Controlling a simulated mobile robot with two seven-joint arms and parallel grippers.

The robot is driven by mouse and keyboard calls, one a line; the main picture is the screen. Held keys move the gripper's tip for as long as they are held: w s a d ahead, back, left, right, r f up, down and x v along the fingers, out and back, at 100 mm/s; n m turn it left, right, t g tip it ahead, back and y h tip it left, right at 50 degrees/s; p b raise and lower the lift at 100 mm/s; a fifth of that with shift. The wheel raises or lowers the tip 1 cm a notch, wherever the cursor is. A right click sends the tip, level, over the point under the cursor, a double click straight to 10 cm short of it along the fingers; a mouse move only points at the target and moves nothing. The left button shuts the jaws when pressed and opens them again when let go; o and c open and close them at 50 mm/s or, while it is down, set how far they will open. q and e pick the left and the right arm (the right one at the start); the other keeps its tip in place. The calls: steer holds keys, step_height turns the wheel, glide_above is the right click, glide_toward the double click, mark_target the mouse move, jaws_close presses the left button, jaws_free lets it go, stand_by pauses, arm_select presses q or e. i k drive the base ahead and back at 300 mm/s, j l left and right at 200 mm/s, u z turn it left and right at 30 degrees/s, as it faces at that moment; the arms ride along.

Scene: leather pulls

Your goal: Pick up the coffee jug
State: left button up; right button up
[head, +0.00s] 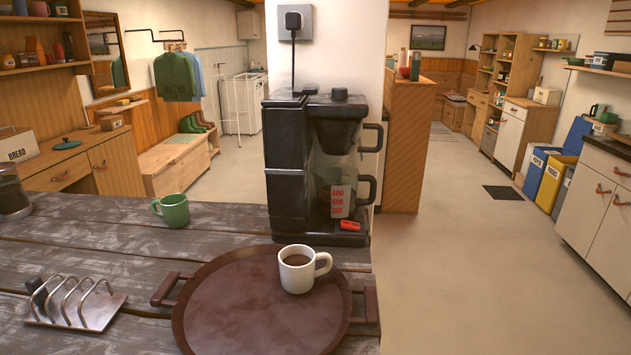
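The coffee jug (341,190) is clear with a black handle on its right side and a white and red measuring scale on its front. It sits inside the black coffee maker (284,155), below the dark filter holder (336,136). The coffee maker stands at the back right of the wooden table, and its front faces me. The jug looks mostly clear; I cannot tell how much liquid is in it. Neither of my grippers is in view.
A round brown tray (235,310) with handles lies in front of the coffee maker and bears a white mug (297,272) of coffee. A green mug (173,210) and a metal toast rack (75,305) stand to the left. The table ends just right of the tray.

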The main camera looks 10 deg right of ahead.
mark_target(337, 184)
steer(key=l+u, duration=0.1)
steer(key=u, duration=0.3)
steer(key=i+l+u, duration=0.1)
steer(key=l+u, duration=0.2)
steer(key=l, duration=0.15)
steer(key=l+u, duration=0.25)
steer(key=l, duration=0.15)
steer(key=l+u, duration=0.25)
steer(key=l, duration=1.35)
steer(key=k+l, duration=0.1)
steer(key=l, duration=0.5)
steer(key=l+u, duration=0.1)
steer(key=l, duration=0.65)
steer(key=i+j, duration=0.3)
